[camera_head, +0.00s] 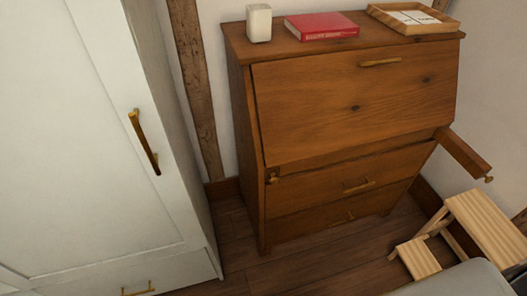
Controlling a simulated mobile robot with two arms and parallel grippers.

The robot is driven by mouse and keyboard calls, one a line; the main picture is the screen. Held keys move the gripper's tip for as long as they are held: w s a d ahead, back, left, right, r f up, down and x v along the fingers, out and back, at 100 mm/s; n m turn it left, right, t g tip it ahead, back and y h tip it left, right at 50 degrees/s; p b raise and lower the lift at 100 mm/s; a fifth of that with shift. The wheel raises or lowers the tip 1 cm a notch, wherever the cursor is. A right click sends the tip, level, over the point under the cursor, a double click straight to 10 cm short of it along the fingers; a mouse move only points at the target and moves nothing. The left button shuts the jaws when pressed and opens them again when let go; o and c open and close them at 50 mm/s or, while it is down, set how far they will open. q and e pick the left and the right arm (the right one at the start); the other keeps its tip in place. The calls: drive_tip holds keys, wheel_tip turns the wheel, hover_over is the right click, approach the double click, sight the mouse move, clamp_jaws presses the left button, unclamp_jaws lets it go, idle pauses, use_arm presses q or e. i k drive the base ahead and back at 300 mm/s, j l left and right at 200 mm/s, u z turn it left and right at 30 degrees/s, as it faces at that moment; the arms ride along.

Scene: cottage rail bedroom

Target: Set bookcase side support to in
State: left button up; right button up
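A brown wooden bureau-like bookcase (240,120) stands against the wall, with its slanted front flap (330,100) up and closed. On its right side, a side support (464,152) sticks out towards me, ending in a small brass knob (489,179). On the left side, a similar brass knob (272,178) sits close to the front, and that support looks pushed in. Neither of my grippers is in view.
A light wooden step stool (490,228) stands at the right, below the extended support. A white wardrobe (90,130) fills the left. A white cup-like object (259,23), red book (321,26) and wooden tray (447,22) rest on top. Bare floor (300,268) lies in front.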

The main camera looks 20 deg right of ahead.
sight(473, 164)
drive_tip(key=z, duration=2.2)
